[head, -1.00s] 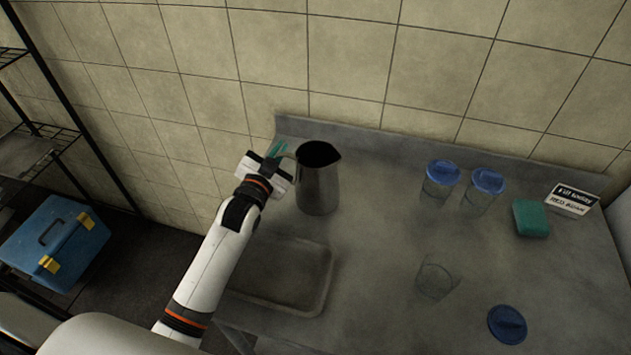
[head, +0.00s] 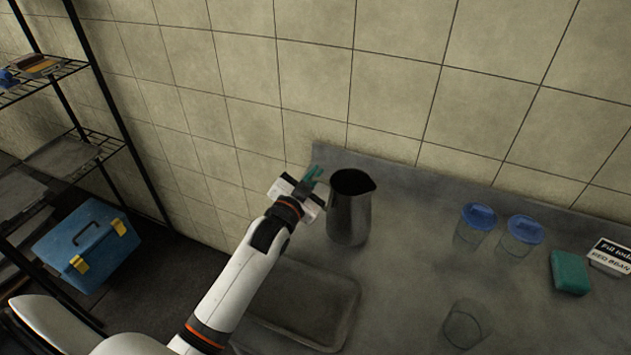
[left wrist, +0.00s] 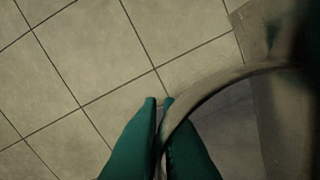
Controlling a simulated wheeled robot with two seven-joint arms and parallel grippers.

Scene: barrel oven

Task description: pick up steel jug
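The steel jug (head: 348,212) is a dark grey metal pitcher near the back left of the counter. It looks upright and appears to rest on the counter. My left gripper (head: 313,177) is at its left side, by the handle. In the left wrist view, the curved handle (left wrist: 225,77) passes between the green fingertips (left wrist: 160,101), which are close together on it. The jug's body is mostly out of that view, with a dark part at the right. My right gripper is not in view.
A shallow tray (head: 343,335) lies in front of the jug. To the right are two jars with blue lids (head: 479,216) (head: 525,229), a clear glass (head: 466,325), a green block (head: 569,272) and a label sign (head: 610,255). A tiled wall stands close behind.

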